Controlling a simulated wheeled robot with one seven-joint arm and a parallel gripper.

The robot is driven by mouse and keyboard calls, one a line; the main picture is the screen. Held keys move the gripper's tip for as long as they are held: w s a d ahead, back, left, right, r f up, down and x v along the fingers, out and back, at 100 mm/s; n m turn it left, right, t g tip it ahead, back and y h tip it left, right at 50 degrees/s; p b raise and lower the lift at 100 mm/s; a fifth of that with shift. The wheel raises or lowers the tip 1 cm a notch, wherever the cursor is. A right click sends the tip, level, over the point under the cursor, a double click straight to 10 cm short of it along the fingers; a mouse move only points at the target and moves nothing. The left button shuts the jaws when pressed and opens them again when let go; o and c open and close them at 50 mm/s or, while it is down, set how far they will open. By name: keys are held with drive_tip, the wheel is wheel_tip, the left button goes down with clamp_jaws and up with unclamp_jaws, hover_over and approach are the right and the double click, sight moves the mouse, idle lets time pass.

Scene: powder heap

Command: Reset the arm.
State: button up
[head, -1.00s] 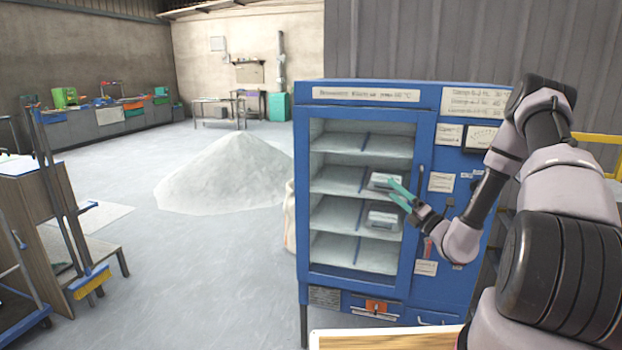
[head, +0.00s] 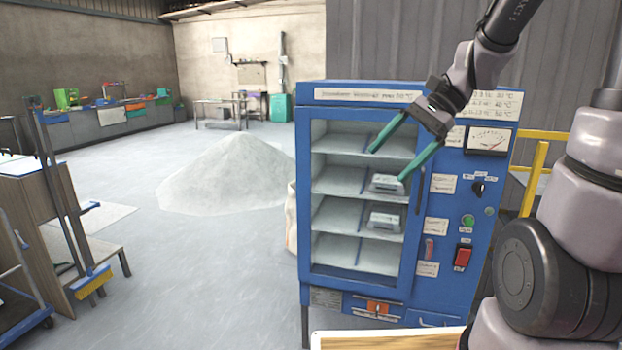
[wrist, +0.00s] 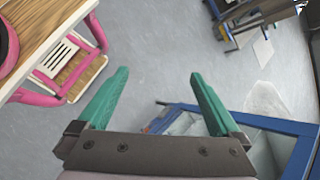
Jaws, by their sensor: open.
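My gripper (head: 387,164) has two green fingers spread wide apart, with nothing between them. In the head view it appears in front of the upper part of the blue cabinet (head: 460,219), fingers pointing down. In the wrist view my gripper (wrist: 157,75) is open above grey floor, with the blue cabinet frame (wrist: 255,118) below and right. Two pale grey boxed items lie on the cabinet shelves, an upper one (head: 387,184) and a lower one (head: 384,221). The upper one is close to a fingertip in the picture; I cannot tell the depth between them.
A white powder heap (head: 228,172) lies on the floor left of the cabinet. A wooden-topped surface (head: 385,340) is at the bottom front. A pink-framed stool (wrist: 75,70) shows in the wrist view.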

drive_tip(key=s+d+r+n+t+h, duration=0.5)
drive_tip(key=d+r+n+t+h, duration=0.1)
drive_tip(key=d+r+t, duration=0.1)
drive_tip(key=shift+s+d+r, duration=0.4)
drive_tip(key=shift+d+r, duration=0.35)
drive_tip(key=shift+r, duration=0.15)
